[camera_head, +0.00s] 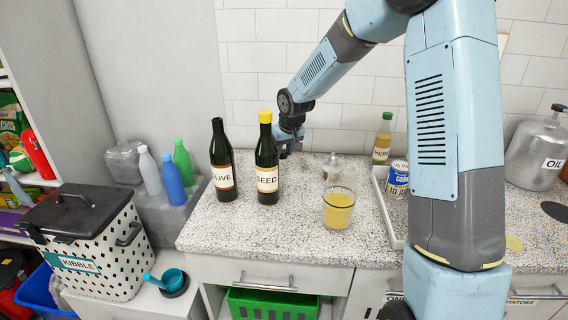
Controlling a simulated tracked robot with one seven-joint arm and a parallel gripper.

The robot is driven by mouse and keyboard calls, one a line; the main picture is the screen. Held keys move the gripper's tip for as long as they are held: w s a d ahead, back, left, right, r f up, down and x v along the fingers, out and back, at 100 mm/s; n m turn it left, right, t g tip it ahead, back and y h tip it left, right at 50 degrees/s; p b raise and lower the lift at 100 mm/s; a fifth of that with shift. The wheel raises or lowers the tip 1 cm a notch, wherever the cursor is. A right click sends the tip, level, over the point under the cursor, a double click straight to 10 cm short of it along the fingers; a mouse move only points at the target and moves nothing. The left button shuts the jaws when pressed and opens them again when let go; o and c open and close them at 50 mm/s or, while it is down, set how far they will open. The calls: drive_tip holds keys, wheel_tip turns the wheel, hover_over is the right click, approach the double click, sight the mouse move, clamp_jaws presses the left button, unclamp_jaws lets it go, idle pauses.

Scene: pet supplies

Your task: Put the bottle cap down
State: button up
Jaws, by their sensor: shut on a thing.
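My gripper (287,148) hangs above the counter, just right of the dark bottle labelled SEED (267,165) and partly behind it. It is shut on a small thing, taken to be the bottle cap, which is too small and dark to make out. The SEED bottle stands upright with a yellow top (265,117). The dark bottle labelled OLIVE (222,165) stands upright to its left, with no coloured cap visible on its neck.
A glass of yellow liquid (338,210) and a small clear jar (333,166) stand on the speckled counter (270,230). A tray (388,212) and a blue can (397,180) are to the right. A green-capped bottle (383,140) stands behind. The counter's front left is clear.

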sight(284, 158)
drive_tip(key=shift+a+f, duration=0.1)
drive_tip(key=shift+f, duration=2.25)
drive_tip(key=o, duration=1)
drive_tip(key=v, duration=1.2)
drive_tip(key=s+d+r+m+h, duration=0.1)
drive_tip(key=s+d+r, duration=0.4)
drive_tip(key=s, duration=0.4)
drive_tip(key=s+d+r+m+h, duration=0.1)
drive_tip(key=s+d+r, duration=0.4)
drive_tip(key=s, duration=0.4)
drive_tip(key=s+d+r+m, duration=0.1)
drive_tip(key=s+d, duration=0.1)
drive_tip(key=s, duration=0.6)
drive_tip(key=s+d+r+m+t, duration=0.1)
drive_tip(key=s+d, duration=0.1)
drive_tip(key=s, duration=0.7)
drive_tip(key=shift+s+d+r, duration=0.3)
drive_tip(key=shift+r, duration=0.1)
